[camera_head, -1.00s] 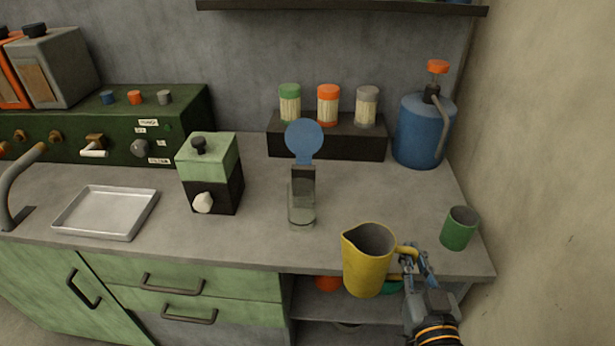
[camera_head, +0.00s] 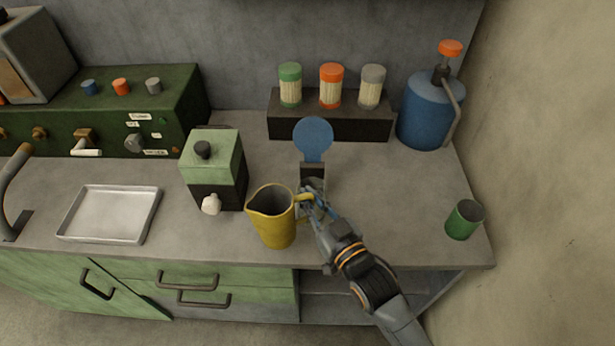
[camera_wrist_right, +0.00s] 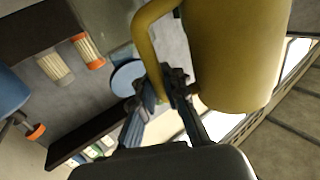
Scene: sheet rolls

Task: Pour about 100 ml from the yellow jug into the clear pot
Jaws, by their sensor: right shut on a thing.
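The yellow jug (camera_head: 275,225) is near the counter's front edge in the head view, roughly upright with its spout to the left. My right gripper (camera_head: 312,196) is shut on its handle. In the right wrist view the jug (camera_wrist_right: 237,55) and its handle fill the upper right, with my right gripper (camera_wrist_right: 170,90) at the handle. The clear pot that stood mid-counter is now mostly hidden behind the gripper and handle. A black piece (camera_head: 313,176) and a blue disc (camera_head: 313,137) rise above that spot. My left gripper is not in view.
A green and black box (camera_head: 215,170) with a white knob stands left of the jug. A metal tray (camera_head: 110,213) lies farther left. A green cup (camera_head: 465,220) is at the right edge. A rack of shakers (camera_head: 330,115) and a blue canister (camera_head: 425,110) stand behind.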

